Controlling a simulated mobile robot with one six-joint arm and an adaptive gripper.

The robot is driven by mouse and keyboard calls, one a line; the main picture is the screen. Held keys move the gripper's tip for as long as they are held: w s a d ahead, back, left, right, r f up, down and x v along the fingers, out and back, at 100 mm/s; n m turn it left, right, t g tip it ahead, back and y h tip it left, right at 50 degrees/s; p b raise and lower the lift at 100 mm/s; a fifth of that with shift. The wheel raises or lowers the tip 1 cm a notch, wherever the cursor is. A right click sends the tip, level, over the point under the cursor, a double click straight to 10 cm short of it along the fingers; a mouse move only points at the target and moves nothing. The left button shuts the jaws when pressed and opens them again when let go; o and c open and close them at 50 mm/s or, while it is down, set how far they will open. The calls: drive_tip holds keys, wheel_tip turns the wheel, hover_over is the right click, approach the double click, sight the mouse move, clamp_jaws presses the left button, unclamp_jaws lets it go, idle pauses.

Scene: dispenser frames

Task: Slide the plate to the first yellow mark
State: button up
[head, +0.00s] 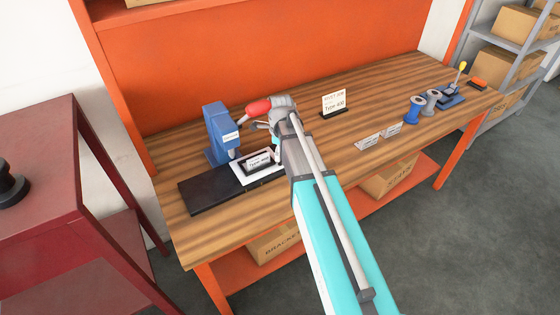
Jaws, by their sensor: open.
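A white plate (240,173) lies on a long dark track (212,197) at the left front of the wooden workbench. My gripper (263,127) is above and behind the plate, close to a red rounded handle (258,107). It is open; its fingers are small here, and I cannot tell whether they touch anything. My arm hides the right end of the track. I cannot make out any yellow mark on it.
A sign (334,103) stands mid-bench on the wooden bench (385,85). Two flat labels, blue and grey spools (416,108), and a blue device with a yellow-knobbed lever (452,97) are at the right. A red cabinet (35,165) is at the left.

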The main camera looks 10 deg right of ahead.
drive_tip(key=shift+f+b, duration=0.95)
drive_tip(key=shift+f, duration=0.3)
clamp_jaws()
